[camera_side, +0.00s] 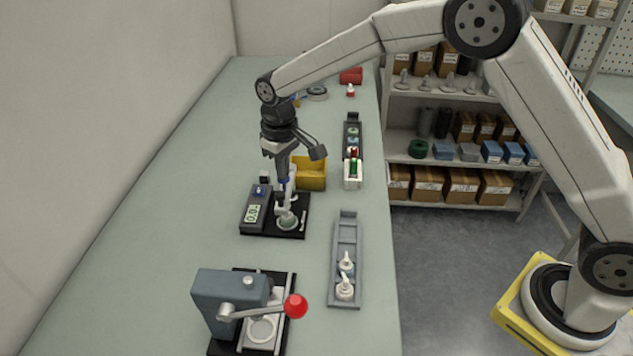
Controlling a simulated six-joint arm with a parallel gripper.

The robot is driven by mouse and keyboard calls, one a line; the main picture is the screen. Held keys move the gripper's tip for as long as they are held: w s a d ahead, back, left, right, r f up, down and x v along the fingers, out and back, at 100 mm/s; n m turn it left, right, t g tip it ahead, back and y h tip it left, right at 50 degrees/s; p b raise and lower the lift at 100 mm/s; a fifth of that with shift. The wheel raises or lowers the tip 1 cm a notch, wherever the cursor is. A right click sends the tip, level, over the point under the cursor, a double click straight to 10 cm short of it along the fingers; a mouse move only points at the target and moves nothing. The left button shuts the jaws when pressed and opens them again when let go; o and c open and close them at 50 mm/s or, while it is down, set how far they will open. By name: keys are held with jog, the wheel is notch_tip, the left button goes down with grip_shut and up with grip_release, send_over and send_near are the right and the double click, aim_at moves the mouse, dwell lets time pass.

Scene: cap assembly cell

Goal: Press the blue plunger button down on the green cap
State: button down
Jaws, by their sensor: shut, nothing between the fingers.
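My gripper (284,203) points down with its fingers shut and empty. It is above a black station with a grey readout box (254,213). A pale greenish round piece (288,222) sits on the station's black base (298,232), right below my fingertips. I cannot tell whether the fingertips touch it. A small blue button (260,191) shows on top of the readout box, left of my gripper. A saturated green part (353,167) stands in a white holder to the right. Which green piece is the cap is unclear at this size.
A yellow bin (312,174) stands close behind my gripper. A grey tray (346,234) with white pump heads lies to the right. A press with a red-knobbed lever (296,306) stands in front. The bench is free to the left.

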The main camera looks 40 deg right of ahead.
jog(key=shift+f, duration=1.2)
jog(key=shift+r, duration=0.1)
dwell(0.9)
jog(key=shift+r, duration=1.5)
jog(key=shift+r, duration=2.45)
